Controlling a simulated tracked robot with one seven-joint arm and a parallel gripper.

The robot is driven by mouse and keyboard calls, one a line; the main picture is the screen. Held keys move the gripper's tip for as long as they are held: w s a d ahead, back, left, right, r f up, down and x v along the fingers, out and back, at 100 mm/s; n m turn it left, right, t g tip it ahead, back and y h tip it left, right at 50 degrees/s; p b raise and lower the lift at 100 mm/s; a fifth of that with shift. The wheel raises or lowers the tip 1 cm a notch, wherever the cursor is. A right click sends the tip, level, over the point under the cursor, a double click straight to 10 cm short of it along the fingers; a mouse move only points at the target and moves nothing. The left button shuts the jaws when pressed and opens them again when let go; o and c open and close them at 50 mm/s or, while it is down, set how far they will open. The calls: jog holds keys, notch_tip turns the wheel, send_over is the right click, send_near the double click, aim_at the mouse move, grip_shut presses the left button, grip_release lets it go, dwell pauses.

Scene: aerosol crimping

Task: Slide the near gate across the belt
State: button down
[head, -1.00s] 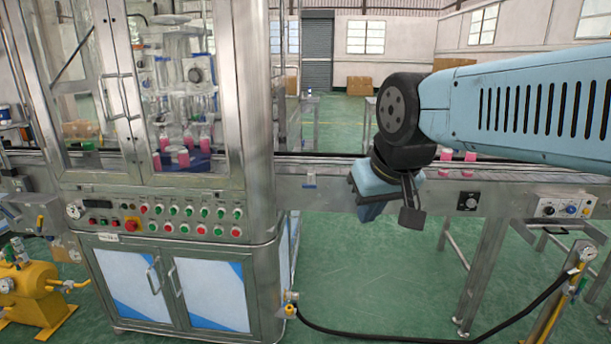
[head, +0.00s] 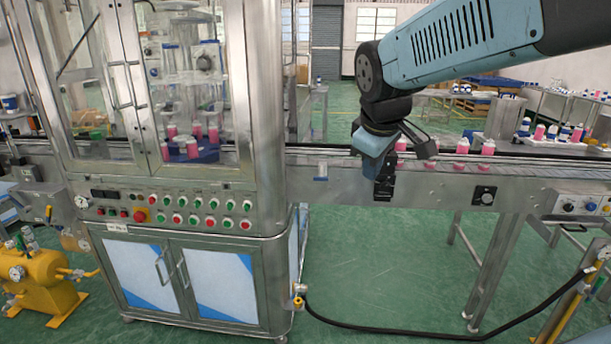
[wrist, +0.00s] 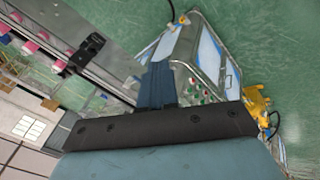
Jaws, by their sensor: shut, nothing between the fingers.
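The belt (head: 540,166) runs rightward from the crimping machine. I cannot surely pick out the near gate. My gripper (head: 384,192) is shut and empty. The wrist view shows the belt side at upper left (wrist: 118,58); the fingers are hard to make out there.
Several pink containers (head: 461,147) stand on the belt right of my gripper. The glass-doored machine (head: 262,100) with its button panel stands at left.

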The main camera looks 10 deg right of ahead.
aim_at(321, 174)
jog(key=w+a+f+n, duration=0.1)
jog(key=w+f+n, duration=0.3)
jog(key=w+n, duration=0.55)
jog(key=w+f+n, duration=0.3)
jog(key=w+n, duration=0.4)
jog(key=w, duration=0.5)
jog(key=w+a+f+n, duration=0.1)
jog(key=w+f+n, duration=0.3)
jog(key=w+n, duration=0.55)
jog(key=shift+m+g, duration=0.4)
jog(key=shift+m, duration=0.1)
jog(key=w+f, duration=0.2)
jog(key=f, duration=0.1)
jog(key=w+d+f, duration=0.1)
jog(key=w+f, duration=0.2)
jog(key=w+d+f, duration=0.1)
jog(key=w+f, duration=0.1)
jog(key=f, duration=0.1)
jog(key=shift+w+f, duration=0.1)
jog(key=shift+w, duration=0.25)
jog(key=shift+w+d, duration=0.2)
jog(key=shift+w, duration=0.55)
